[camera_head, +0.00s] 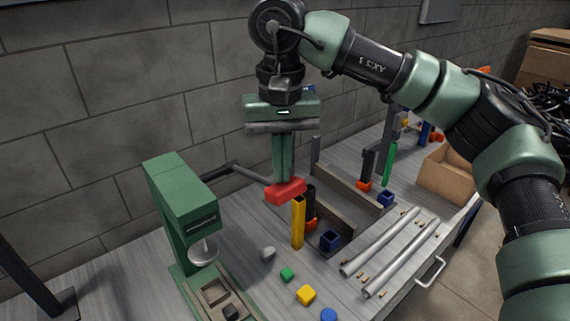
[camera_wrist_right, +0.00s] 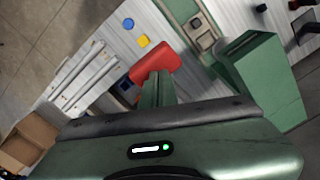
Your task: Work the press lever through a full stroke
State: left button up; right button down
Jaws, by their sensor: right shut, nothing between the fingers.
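The green press (camera_head: 182,205) stands at the left of the bench, with its round grey ram pad (camera_head: 204,250) above the bed. Its lever (camera_head: 250,175) runs from behind the head to the right, ending in a red grip (camera_head: 286,190). My right gripper (camera_head: 283,178) points down with its fingers shut, and its tips are at the top of the red grip. The grip is not between the fingers; whether they touch it I cannot tell. In the right wrist view the red grip (camera_wrist_right: 156,60) lies just past the fingertips (camera_wrist_right: 158,80). My left gripper is out of view.
A yellow post (camera_head: 298,222) stands close below the red grip. Small coloured blocks, including a yellow one (camera_head: 306,295), lie in front. Two metal rails (camera_head: 380,243) and a cardboard box (camera_head: 447,175) are to the right. A block wall (camera_head: 130,70) stands behind.

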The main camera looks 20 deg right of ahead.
aim_at(287, 185)
jog(key=shift+s+d+f+b, duration=0.1)
jog(key=shift+s+f+b, duration=0.1)
jog(key=shift+f+b, duration=0.35)
jog(key=shift+s+d+f+b, duration=0.1)
jog(key=shift+s+f+b, duration=0.15)
jog(key=shift+f, duration=0.4)
jog(key=shift+f, duration=0.1)
jog(key=shift+s+f+b, duration=0.25)
jog(key=shift+f+b, duration=0.95)
jog(key=shift+f, duration=0.05)
jog(key=shift+s+d+f+b, duration=0.1)
jog(key=shift+f+b, duration=0.95)
jog(key=shift+f, duration=0.35)
jog(key=shift+f, duration=0.15)
